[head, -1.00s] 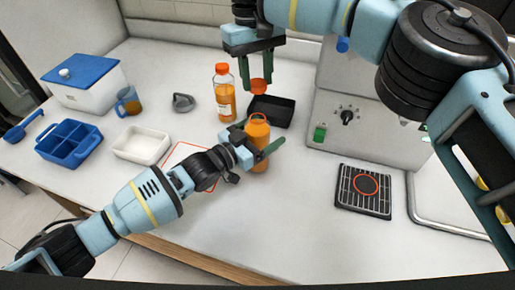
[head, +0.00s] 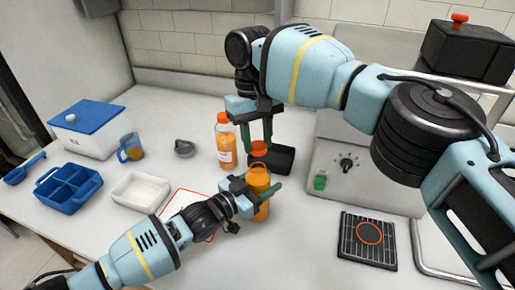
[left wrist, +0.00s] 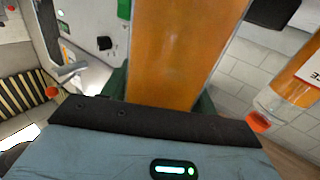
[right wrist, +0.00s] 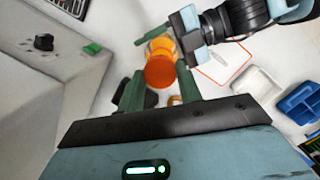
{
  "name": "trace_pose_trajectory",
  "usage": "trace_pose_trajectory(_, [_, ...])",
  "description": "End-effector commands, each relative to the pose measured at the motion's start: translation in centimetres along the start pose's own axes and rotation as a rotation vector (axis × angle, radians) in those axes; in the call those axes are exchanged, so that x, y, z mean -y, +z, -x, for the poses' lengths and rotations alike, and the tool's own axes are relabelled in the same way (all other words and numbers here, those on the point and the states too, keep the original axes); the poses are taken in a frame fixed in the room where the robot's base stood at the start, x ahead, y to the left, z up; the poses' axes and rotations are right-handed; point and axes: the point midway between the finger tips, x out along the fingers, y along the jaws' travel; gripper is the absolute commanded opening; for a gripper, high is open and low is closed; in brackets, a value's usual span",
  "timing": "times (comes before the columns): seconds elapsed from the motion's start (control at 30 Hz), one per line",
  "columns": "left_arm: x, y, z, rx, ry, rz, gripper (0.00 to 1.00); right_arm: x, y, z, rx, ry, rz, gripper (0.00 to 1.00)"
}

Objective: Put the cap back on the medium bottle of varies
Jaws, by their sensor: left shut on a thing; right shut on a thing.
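The medium bottle (head: 258,182), filled with orange juice, stands upright at the middle of the counter. My left gripper (head: 260,194) is shut around its body; the bottle fills the middle of the left wrist view (left wrist: 175,50). My right gripper (head: 257,139) is shut on the orange cap (head: 259,148), straight above the bottle's mouth. In the right wrist view the cap (right wrist: 160,72) sits between the green fingers and overlaps the bottle top. A taller capped juice bottle (head: 226,145) stands behind to the left.
A black tray (head: 285,160) lies close behind the medium bottle. A red-outlined sheet (head: 180,203), a white tray (head: 140,190), a blue divided tray (head: 68,188) and a mug (head: 130,148) are to the left. The juicer (head: 365,175) stands right, with a drip grate (head: 368,240).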

Motion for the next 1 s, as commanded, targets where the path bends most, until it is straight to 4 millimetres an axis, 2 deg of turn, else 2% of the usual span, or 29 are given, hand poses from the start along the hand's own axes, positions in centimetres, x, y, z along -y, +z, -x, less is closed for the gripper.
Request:
trace_pose_trajectory(0.03, [0.0,0.0,0.0,0.000,0.000,0.000,0.18,0.0,-0.1,-0.8,0.002,-0.003,0.001,0.14])
trace_pose_trajectory(0.17, [0.0,0.0,0.0,0.000,0.000,0.000,0.18,0.0,-0.2,-1.6,0.000,-0.002,0.000,0.14])
trace_pose_trajectory(0.7, [0.0,0.0,0.0,0.000,0.000,0.000,0.18,0.0,-0.3,-1.7,-0.001,0.000,-0.001,0.14])
trace_pose_trajectory(1.0, [0.0,0.0,0.0,0.000,0.000,0.000,0.18,0.0,-0.4,-3.1,0.000,-0.001,0.001,0.14])
